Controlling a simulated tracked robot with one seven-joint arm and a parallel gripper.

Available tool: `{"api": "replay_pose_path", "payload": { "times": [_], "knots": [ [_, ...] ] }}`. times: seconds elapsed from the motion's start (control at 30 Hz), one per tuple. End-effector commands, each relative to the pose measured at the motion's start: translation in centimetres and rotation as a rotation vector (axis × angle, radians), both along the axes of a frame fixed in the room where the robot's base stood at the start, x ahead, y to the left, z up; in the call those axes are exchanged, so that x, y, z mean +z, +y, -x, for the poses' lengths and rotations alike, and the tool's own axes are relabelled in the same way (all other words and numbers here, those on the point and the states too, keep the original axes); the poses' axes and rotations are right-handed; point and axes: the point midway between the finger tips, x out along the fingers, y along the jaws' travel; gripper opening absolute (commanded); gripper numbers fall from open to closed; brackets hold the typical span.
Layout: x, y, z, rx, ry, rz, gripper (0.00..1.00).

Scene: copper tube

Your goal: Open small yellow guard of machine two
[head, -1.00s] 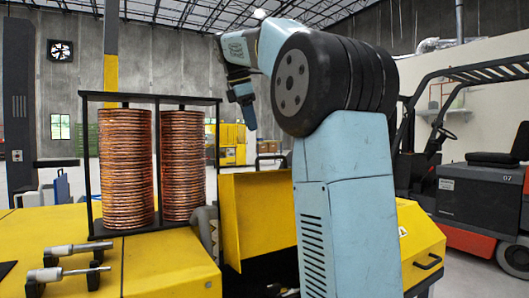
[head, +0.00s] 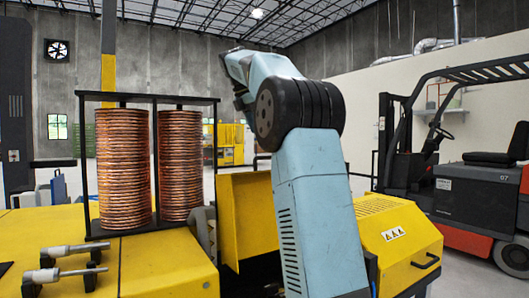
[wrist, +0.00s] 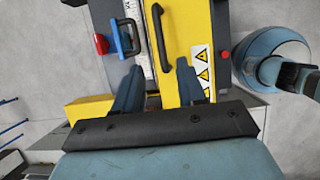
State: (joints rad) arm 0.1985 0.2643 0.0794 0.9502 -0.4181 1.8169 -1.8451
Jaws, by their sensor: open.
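A yellow cover (head: 385,240) with a black handle (head: 427,262) and warning triangles stands right of my arm in the head view. In the wrist view, a yellow panel (wrist: 190,35) carries warning triangles and a black bar handle (wrist: 160,40). It looks like the same cover, but I cannot tell for certain that it is the small guard. My gripper (wrist: 158,85) is open, its two blue fingers apart, pointing toward the panel below the handle. Nothing is between the fingertips that I can make out. In the head view the fingers are hidden.
Two copper coils (head: 124,168) stand in a black frame on a yellow machine top. An upright yellow panel (head: 247,215) is beside my arm. A forklift (head: 470,190) is at the right.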

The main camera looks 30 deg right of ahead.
Motion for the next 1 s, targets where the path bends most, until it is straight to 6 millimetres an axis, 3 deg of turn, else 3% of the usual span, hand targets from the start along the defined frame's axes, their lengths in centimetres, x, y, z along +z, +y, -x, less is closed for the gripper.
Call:
{"api": "replay_pose_path", "payload": {
  "times": [0.5, 0.7, 1.0],
  "knots": [
    [-7.4, -3.0, -0.2, 0.000, 0.001, -0.001, 0.40],
    [-8.5, -3.4, -0.3, 0.000, 0.000, -0.001, 0.40],
    [-8.6, -3.4, -0.3, 0.001, -0.001, 0.000, 0.40]
  ]
}}
